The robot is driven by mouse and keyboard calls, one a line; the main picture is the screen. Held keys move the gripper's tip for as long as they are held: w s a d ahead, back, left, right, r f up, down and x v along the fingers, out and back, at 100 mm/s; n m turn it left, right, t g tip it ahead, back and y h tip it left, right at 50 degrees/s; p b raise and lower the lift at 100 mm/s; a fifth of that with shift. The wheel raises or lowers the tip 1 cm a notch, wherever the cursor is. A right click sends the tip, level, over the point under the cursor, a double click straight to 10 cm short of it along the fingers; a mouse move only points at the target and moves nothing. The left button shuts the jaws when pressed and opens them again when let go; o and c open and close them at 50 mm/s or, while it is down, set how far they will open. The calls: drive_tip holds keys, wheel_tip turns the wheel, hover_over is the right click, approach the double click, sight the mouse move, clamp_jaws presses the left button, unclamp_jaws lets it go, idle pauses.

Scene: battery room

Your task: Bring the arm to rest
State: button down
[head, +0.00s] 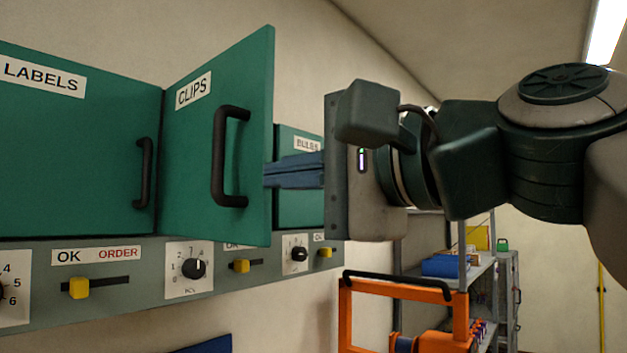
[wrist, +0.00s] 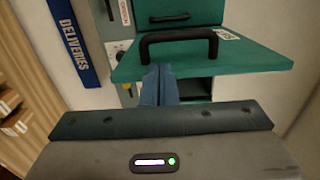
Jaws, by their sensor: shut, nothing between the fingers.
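My gripper (head: 268,176) has slim blue fingers that are shut with nothing between them. In the head view its fingertips are at the free edge of the green CLIPS door (head: 182,150), which stands swung open. My arm reaches in from the right in the head view.
The LABELS door (head: 80,150) is closed on the left, and the BULBS door (head: 300,205) is partly hidden behind my gripper. A panel with knobs and yellow sliders (head: 79,288) runs below. An orange frame (head: 405,288) and a shelf rack (head: 480,272) stand at lower right.

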drive_tip(key=w+d+f+g+h, duration=0.1)
drive_tip(key=w+d+f+h, duration=0.2)
drive_tip(key=f, duration=0.6)
drive_tip(key=w+d+f+n+g+h, duration=0.1)
drive_tip(key=w+d+f+h, duration=0.15)
drive_tip(key=f, duration=0.75)
drive_tip(key=w+d+f+h, duration=0.2)
drive_tip(key=w+f+h, duration=0.1)
drive_tip(key=f, duration=0.6)
drive_tip(key=s+d+f+n+g+h, duration=0.2)
drive_tip(key=s+d+f, duration=0.1)
drive_tip(key=f, duration=0.5)
drive_tip(key=s+d+f+n+g+h, duration=0.1)
drive_tip(key=d+f, duration=0.3)
drive_tip(key=f, duration=0.5)
drive_tip(key=s+d+f+n+g+h, duration=0.2)
drive_tip(key=s+d+f+n+h, duration=0.1)
drive_tip(key=f, duration=0.6)
drive_tip(key=shift+s+d+g, duration=0.3)
drive_tip(key=shift+s+d, duration=0.35)
drive_tip(key=shift+s, duration=0.15)
